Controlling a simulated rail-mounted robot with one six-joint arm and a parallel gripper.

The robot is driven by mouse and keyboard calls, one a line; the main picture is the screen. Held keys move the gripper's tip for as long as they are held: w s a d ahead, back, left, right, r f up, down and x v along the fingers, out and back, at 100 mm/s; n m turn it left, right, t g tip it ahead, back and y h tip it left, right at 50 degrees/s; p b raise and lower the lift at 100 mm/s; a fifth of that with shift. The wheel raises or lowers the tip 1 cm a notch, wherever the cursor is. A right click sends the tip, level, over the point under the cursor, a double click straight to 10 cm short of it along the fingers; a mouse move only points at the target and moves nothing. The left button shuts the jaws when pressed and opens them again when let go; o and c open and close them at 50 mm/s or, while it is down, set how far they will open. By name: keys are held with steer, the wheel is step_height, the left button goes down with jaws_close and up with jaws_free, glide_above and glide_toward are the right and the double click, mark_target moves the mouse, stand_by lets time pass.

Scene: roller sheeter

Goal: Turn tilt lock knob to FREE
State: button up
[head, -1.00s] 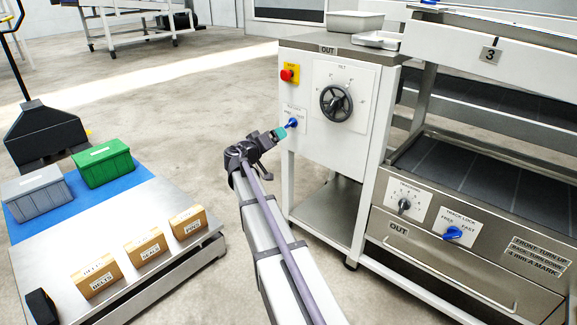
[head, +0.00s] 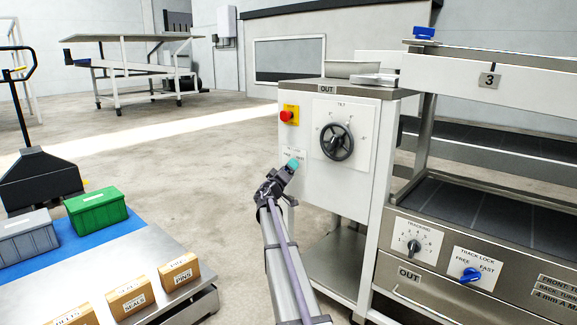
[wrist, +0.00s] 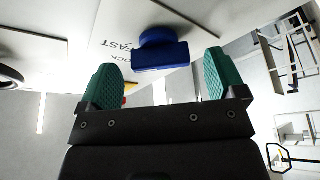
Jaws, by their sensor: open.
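The blue tilt lock knob shows in the wrist view (wrist: 160,52), on a white panel with LOCK and FAST lettering beside it. Its bar lies roughly level in that picture. Which mark it points to I cannot tell. My gripper (wrist: 160,78) is open, with one green fingertip to each side of the knob and gaps between. In the head view my gripper (head: 292,165) is at the lock label (head: 293,153) on the white cabinet and hides the knob.
A red button (head: 287,116) and a black tilt handwheel (head: 336,142) sit above and right of my gripper. A separate blue track lock knob (head: 471,275) is on the lower right panel. Boxes and bins stand on a flat cart (head: 150,262) at left.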

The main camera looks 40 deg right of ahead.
steer(key=shift+x, duration=1)
steer(key=c, duration=0.9)
steer(key=shift+r+n, duration=0.1)
steer(key=shift+n, duration=0.4)
steer(key=n+y+p, duration=0.1)
steer(key=n, duration=0.1)
steer(key=n+p, duration=0.1)
steer(key=n, duration=0.1)
steer(key=shift+s+r+t+y+p, duration=0.1)
steer(key=shift+r+t+y+p, duration=0.05)
steer(key=shift+t+y+p, duration=0.2)
steer(key=n+y+p, duration=0.2)
steer(key=n+p, duration=0.1)
steer(key=n, duration=0.2)
steer(key=shift+r, duration=0.1)
steer(key=n+g+y+p, duration=0.1)
steer(key=n+g+p, duration=0.1)
steer(key=n, duration=0.2)
steer(key=shift+a+p, duration=0.1)
steer(key=shift+p, duration=0.2)
steer(key=shift+n+g+y+p, duration=0.45)
steer(key=shift+n+g+p, duration=0.35)
steer(key=shift+n, duration=0.7)
